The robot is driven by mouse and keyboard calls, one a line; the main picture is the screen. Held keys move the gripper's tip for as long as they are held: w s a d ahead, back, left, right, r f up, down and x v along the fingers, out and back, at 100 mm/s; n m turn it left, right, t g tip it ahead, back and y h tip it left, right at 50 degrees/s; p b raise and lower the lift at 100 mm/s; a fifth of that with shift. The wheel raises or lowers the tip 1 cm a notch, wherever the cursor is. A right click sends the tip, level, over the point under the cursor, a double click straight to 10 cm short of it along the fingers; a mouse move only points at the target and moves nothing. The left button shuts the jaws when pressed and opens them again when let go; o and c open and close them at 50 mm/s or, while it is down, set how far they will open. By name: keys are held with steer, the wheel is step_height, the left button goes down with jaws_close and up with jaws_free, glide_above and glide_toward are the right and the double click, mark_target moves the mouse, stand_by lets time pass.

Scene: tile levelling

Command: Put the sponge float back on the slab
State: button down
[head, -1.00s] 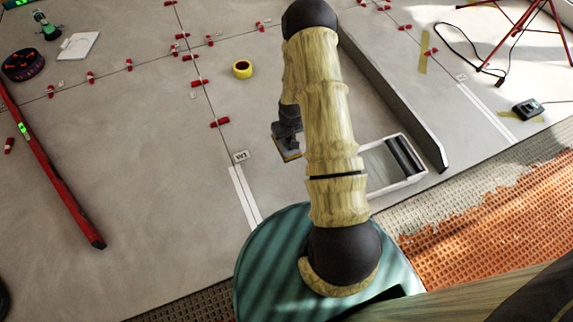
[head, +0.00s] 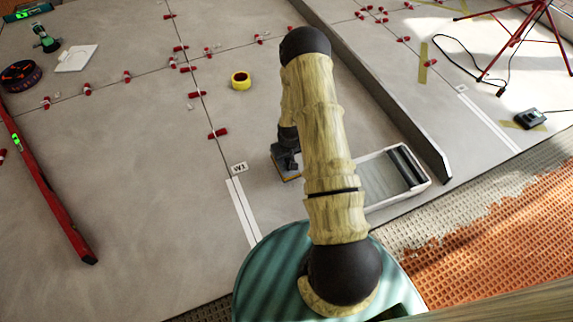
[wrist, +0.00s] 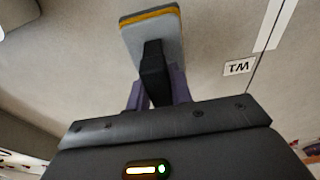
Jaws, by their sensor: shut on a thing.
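The sponge float (wrist: 152,38) has a grey plate, an orange-yellow sponge edge and a black handle. My gripper (wrist: 155,92) is shut on the handle, with a purple finger on each side of it in the wrist view. In the head view the float (head: 288,172) is partly hidden by my arm, right of the small W1 label (head: 239,168). It is low over the grey slab (head: 150,190); I cannot tell whether it touches.
A white tray (head: 425,186) with dark rollers stands right of the float, beside a long upright edge (head: 400,115). A red level (head: 50,190) lies left.

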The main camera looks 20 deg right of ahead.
steer(key=shift+f, duration=0.1)
step_height(320, 180, down, 4)
steer(key=b, duration=0.2)
steer(key=shift+b, duration=0.4)
steer(key=shift+r, duration=0.2)
steer(key=c, duration=1.3)
jaws_free()
steer(key=shift+f, duration=0.1)
steer(key=shift+o, duration=0.2)
steer(key=r+p, duration=0.2)
steer(key=r, duration=0.2)
steer(key=s+r+p, duration=0.1)
steer(key=r+p, duration=0.2)
steer(key=r, duration=0.1)
steer(key=s+r+p, duration=0.1)
steer(key=r+p, duration=0.2)
steer(key=r, duration=0.1)
